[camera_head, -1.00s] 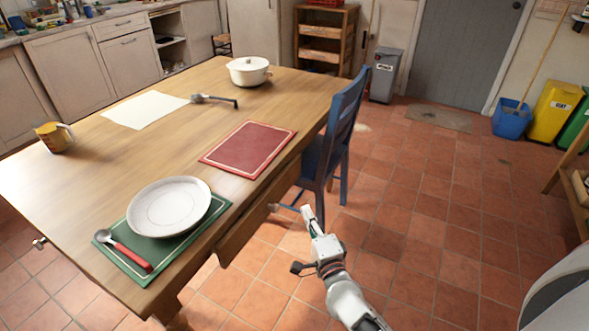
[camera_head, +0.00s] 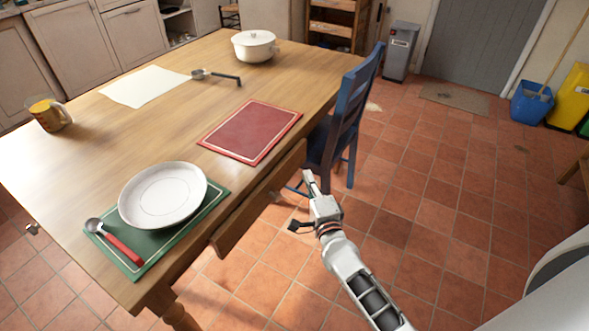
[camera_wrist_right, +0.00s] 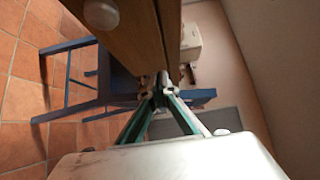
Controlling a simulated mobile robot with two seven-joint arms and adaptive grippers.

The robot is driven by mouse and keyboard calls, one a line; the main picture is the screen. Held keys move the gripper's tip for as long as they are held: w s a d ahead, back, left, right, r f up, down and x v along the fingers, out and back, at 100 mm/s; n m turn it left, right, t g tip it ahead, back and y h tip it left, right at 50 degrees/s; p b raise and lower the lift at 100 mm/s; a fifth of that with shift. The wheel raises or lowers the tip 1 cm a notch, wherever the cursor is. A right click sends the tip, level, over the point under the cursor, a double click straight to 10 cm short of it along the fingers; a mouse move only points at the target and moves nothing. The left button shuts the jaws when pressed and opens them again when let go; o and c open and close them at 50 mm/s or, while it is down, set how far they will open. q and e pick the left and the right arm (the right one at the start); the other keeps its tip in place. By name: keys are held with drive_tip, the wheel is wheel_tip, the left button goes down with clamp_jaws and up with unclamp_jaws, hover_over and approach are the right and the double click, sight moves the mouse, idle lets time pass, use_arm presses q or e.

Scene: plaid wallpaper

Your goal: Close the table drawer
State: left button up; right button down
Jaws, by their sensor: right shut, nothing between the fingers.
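The wooden table (camera_head: 130,75) fills the left and middle of the head view. Its drawer (camera_head: 240,222) sticks out below the long right edge, with the front facing the floor on the right. A round pale knob (camera_wrist_right: 101,14) shows on the wooden front in the right wrist view. My right gripper (camera_head: 307,178) is shut and empty, beside the far end of the drawer front and near the chair. In the right wrist view its fingertips (camera_wrist_right: 167,85) meet close to the wood's end; I cannot tell whether they touch. My left gripper is out of view.
A blue chair (camera_head: 348,115) stands close beyond my right gripper at the table's right side. A white plate (camera_head: 163,195), a red mat (camera_head: 250,132) and a white pot (camera_head: 254,46) are on the tabletop.

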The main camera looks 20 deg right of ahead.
sight(287, 164)
drive_tip(key=w, duration=0.1)
drive_tip(key=w+a, duration=0.1)
drive_tip(key=w, duration=0.1)
drive_tip(key=w+b, duration=0.1)
drive_tip(key=shift+w+a+f, duration=0.15)
drive_tip(key=shift+w+a, duration=0.1)
drive_tip(key=shift+a, duration=0.05)
drive_tip(key=shift+w+a, duration=0.25)
drive_tip(key=shift+w, duration=0.1)
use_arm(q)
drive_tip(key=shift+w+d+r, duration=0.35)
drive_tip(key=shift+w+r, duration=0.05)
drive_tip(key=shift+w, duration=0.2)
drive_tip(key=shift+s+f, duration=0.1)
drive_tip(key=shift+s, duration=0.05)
use_arm(e)
drive_tip(key=shift+w+a, duration=0.85)
drive_tip(key=shift+w, duration=0.2)
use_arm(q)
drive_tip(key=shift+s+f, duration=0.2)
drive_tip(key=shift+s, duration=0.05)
use_arm(e)
drive_tip(key=shift+s+d, duration=0.1)
drive_tip(key=shift+s, duration=0.05)
